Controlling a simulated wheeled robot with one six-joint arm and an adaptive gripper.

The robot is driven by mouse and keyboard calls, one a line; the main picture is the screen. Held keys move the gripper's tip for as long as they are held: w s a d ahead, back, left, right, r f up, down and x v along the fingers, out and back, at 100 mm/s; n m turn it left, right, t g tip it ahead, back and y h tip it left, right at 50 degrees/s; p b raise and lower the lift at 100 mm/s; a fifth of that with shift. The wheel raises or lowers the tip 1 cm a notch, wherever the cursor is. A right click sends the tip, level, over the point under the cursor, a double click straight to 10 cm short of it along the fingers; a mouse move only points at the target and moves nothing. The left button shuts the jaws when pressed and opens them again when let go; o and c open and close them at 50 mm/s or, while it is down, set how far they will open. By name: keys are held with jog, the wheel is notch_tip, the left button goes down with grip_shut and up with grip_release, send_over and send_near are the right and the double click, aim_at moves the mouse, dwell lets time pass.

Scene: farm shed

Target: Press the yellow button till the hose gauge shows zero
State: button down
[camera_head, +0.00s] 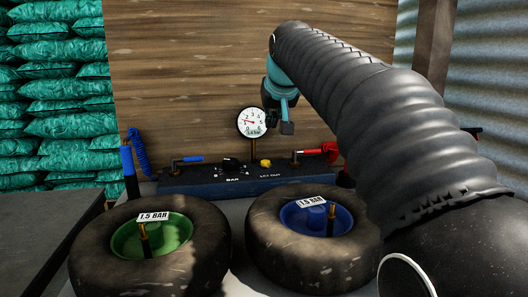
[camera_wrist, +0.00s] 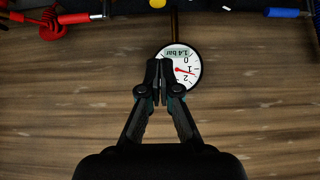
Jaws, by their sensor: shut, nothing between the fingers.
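The yellow button (camera_head: 265,162) sits on top of the dark blue control box (camera_head: 215,180), above the printed words "LET OUT". It also shows at the top edge of the wrist view (camera_wrist: 157,3). The round white hose gauge (camera_head: 251,122) stands on a stem behind the box. In the wrist view its dial (camera_wrist: 182,67) has a red needle near 1 and a small readout that looks like 1.4 bar. My gripper (camera_head: 287,128) is shut and empty, above the button and just right of the gauge. In the wrist view its fingertips (camera_wrist: 160,65) overlap the dial's edge.
Two tyres lie in front of the box, one with a green hub (camera_head: 150,238), one with a blue hub (camera_head: 315,218); both carry "1.5 BAR" tags. A blue coiled hose (camera_head: 138,150) is at left, red hose fittings (camera_head: 318,151) at right. A wooden wall (camera_head: 190,70) stands behind.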

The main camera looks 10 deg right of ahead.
send_over(266, 166)
notch_tip(266, 166, down, 8)
jog(key=shift+r, duration=0.25)
jog(key=shift+s+f+b, duration=0.2)
jog(key=shift+f+b, duration=0.25)
jog(key=shift+f, duration=1.4)
